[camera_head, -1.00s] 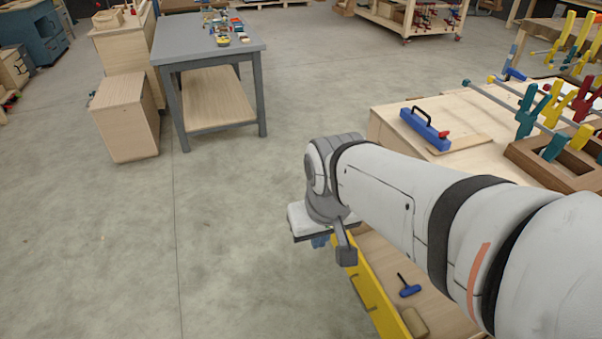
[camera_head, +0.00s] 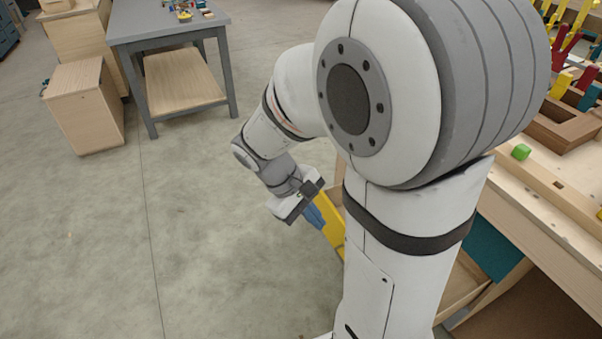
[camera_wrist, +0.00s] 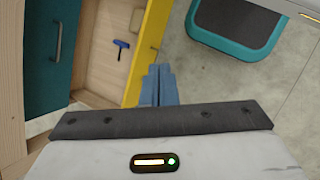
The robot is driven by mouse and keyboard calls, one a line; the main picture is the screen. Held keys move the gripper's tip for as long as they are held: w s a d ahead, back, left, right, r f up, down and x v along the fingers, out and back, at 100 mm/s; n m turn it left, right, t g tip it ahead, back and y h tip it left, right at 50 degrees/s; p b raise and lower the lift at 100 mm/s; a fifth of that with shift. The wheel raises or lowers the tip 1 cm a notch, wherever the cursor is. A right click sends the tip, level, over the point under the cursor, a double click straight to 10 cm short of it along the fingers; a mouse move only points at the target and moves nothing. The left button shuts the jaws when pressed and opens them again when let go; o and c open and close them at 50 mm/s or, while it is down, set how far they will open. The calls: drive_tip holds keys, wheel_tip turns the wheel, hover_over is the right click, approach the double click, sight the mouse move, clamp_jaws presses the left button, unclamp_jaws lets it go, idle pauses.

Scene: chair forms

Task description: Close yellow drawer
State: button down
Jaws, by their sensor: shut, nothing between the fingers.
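The yellow drawer (camera_wrist: 148,50) stands pulled out, with its yellow front and wooden inside showing in the wrist view. A blue T-shaped tool (camera_wrist: 121,46) lies inside it. In the head view only part of the yellow front (camera_head: 331,218) shows; my arm hides much of the rest. My gripper (camera_wrist: 160,70) has its blue fingers together with nothing between them. The fingertips are at the outer side of the yellow front, near its end. I cannot tell whether they touch it. In the head view my gripper (camera_head: 313,215) is beside the front's left side.
A teal drawer front with a handle (camera_wrist: 52,45) is beside the yellow drawer. A teal-rimmed dark object (camera_wrist: 238,25) is on the floor nearby. The workbench (camera_head: 545,200) stands at right, a grey table (camera_head: 165,28) at the back left. The floor at left is clear.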

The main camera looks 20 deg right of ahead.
drive_tip(key=w+d+f+n+t+h+b, duration=0.1)
drive_tip(key=w+f+n+h+b, duration=0.35)
drive_tip(key=f, duration=0.65)
drive_tip(key=w+d+f+n+t+h+b, duration=0.15)
drive_tip(key=w+f+n+h+b, duration=0.35)
drive_tip(key=f, duration=0.7)
drive_tip(key=w+d+f+n+t+h+b, duration=0.1)
drive_tip(key=w+f+n+t+h+b, duration=0.15)
drive_tip(key=w+f+n+b, duration=0.6)
drive_tip(key=d+m, duration=0.1)
drive_tip(key=d, duration=0.3)
drive_tip(key=s+d+f+m, duration=0.1)
drive_tip(key=d, duration=0.3)
drive_tip(key=s+d+f+m+b, duration=0.1)
drive_tip(key=d+m, duration=0.1)
drive_tip(key=d, duration=0.2)
drive_tip(key=shift+d+f+g+h, duration=0.25)
drive_tip(key=shift+d+g+h, duration=0.15)
